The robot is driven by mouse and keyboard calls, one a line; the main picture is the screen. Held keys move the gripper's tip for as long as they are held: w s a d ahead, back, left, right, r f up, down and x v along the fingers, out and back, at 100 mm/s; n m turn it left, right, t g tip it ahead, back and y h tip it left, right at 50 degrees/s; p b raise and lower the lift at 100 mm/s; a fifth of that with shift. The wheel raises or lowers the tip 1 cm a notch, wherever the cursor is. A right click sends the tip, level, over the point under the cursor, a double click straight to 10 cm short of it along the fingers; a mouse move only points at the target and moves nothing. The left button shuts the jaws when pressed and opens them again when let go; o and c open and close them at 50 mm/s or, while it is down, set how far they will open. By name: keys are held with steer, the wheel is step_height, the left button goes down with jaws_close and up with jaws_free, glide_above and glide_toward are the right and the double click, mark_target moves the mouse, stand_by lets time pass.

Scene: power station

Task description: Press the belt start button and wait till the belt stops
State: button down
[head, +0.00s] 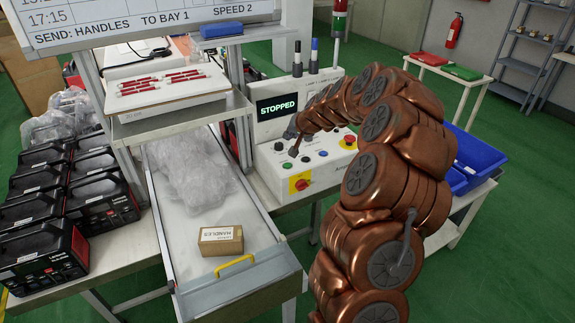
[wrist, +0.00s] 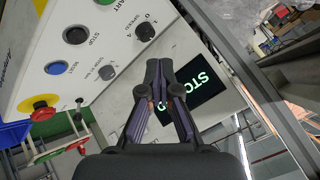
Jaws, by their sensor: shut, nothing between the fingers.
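The grey control panel (head: 270,160) stands right of the belt, its screen (head: 277,107) reading STOPPED. The green button (head: 287,168) is at the left of its front row, with a black button (head: 305,159) and blue button (head: 323,153) to its right. In the wrist view the green START button (wrist: 105,2) is cut by the top edge, above the black STOP button (wrist: 76,35). My gripper (wrist: 154,66) is shut and empty. It hovers over the panel near the speed knob (wrist: 145,32), apart from the green button. The belt (head: 180,228) carries a HANDLES carton (head: 221,240) and clear plastic wrap (head: 200,180).
A red emergency stop (head: 349,141) on yellow sits at the panel's right. A red and yellow switch (head: 300,183) is on its front face. A shelf with red handles (head: 165,83) stands over the belt. Black cases (head: 45,245) stand left; a blue bin (head: 475,155) stands right.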

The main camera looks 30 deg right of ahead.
mark_target(289, 166)
steer(key=shift+f, duration=0.1)
step_height(289, 166, down, 8)
steer(key=b, duration=0.3)
steer(key=shift+f+b, duration=0.35)
steer(key=shift+b, duration=0.05)
stand_by(1.5)
steer(key=shift+f+b, duration=0.4)
steer(key=shift+b, duration=0.15)
